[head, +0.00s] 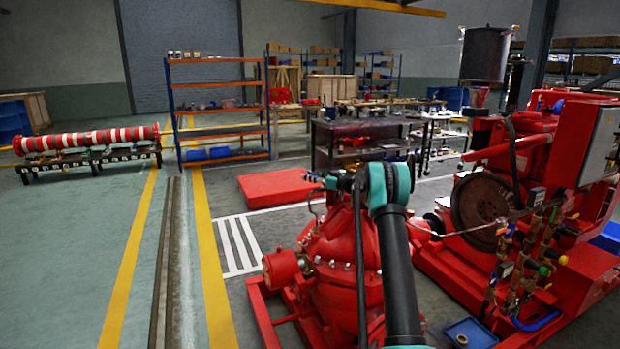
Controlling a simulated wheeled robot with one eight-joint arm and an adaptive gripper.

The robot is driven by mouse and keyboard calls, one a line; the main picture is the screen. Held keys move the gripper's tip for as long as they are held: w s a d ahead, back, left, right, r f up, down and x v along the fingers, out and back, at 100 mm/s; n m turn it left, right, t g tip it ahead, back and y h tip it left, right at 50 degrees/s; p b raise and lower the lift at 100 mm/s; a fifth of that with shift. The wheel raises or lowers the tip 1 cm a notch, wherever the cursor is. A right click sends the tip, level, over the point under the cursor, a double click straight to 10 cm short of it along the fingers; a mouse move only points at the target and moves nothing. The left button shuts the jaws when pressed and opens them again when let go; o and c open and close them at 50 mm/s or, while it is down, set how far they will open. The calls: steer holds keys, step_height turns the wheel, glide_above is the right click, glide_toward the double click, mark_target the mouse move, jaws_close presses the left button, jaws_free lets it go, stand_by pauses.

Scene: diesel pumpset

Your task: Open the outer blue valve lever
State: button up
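A cluster of brass pipes and valves with small coloured handles (525,262) stands on the front of the red diesel engine (530,150) at the right in the head view. A blue curved piece (537,322) shows low on this cluster. The handles are too small to tell which is the outer blue lever or how it is turned. My black and teal arm rises in front of the red pump, left of the cluster. What seems to be my gripper (328,181) is a small dark shape left of the teal joint, well apart from the valves. Its fingers cannot be made out.
A grey cabinet (598,145) is at the far right. A blue tray (471,333) lies on the floor below the valves. Open floor lies at the left, beside a rail.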

steer(key=v, duration=1.2)
